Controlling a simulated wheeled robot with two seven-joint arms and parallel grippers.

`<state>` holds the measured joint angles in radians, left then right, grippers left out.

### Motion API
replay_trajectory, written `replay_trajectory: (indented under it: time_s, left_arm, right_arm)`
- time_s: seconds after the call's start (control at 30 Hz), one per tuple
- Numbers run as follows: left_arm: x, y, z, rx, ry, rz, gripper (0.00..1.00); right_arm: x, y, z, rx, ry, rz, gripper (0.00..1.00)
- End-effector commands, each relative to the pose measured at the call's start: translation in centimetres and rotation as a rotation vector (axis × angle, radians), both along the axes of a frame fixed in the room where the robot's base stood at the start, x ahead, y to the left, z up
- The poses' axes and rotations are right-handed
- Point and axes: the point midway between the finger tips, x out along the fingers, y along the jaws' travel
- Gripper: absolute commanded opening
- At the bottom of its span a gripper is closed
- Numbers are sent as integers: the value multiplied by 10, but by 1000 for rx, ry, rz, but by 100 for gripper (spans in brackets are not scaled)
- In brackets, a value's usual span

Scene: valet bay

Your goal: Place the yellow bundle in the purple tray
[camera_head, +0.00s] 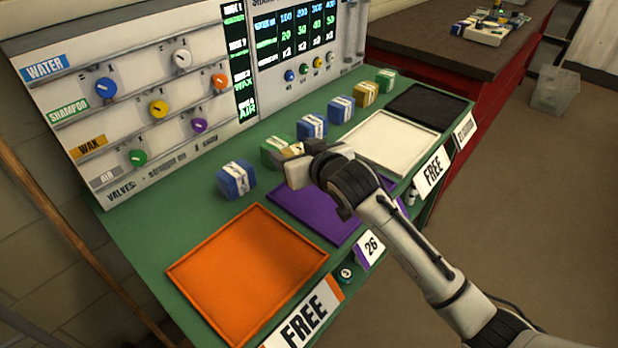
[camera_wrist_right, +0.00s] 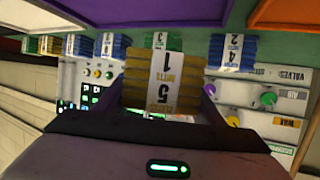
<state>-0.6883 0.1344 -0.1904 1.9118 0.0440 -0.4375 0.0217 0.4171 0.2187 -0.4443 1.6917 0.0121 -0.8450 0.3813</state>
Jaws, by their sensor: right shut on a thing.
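My right gripper (camera_head: 296,166) is shut on a yellow bundle with a white paper band, seen clearly in the right wrist view (camera_wrist_right: 137,82). In the head view only a small part of the yellow bundle (camera_head: 293,150) shows behind the gripper. The gripper is at the back edge of the purple tray (camera_head: 305,215), between the row of bundles and the tray; the height of the bundle is hard to tell. The visible part of the purple tray is empty, and my right arm covers some of it. The purple tray also shows in the right wrist view (camera_wrist_right: 165,10). My left gripper is not in view.
An empty orange tray (camera_head: 245,275) lies left of the purple one; a white tray (camera_head: 390,140) and a black tray (camera_head: 428,107) lie right. Behind stand a blue bundle (camera_head: 236,180), a green bundle (camera_head: 273,150) and several others, before the valve panel (camera_head: 150,110).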

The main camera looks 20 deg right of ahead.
Motion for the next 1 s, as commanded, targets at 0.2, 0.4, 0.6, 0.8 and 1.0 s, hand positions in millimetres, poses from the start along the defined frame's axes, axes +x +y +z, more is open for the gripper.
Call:
replay_trajectory:
  time_s: [0.2, 0.4, 0.6, 0.8, 1.0]
  left_arm:
    - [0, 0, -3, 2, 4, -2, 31]
    - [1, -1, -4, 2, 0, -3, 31]
    - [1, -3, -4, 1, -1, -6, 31]
    - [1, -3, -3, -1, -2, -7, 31]
    - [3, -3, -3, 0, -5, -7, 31]
  right_arm:
    - [0, 0, -25, -1, -2, 0, 37]
    - [0, 0, -49, -1, 1, -1, 37]
    - [0, 0, -62, 0, -4, 0, 37]
    - [0, 0, -63, 1, -3, 0, 37]
    - [0, 0, -66, -1, -1, 0, 78]
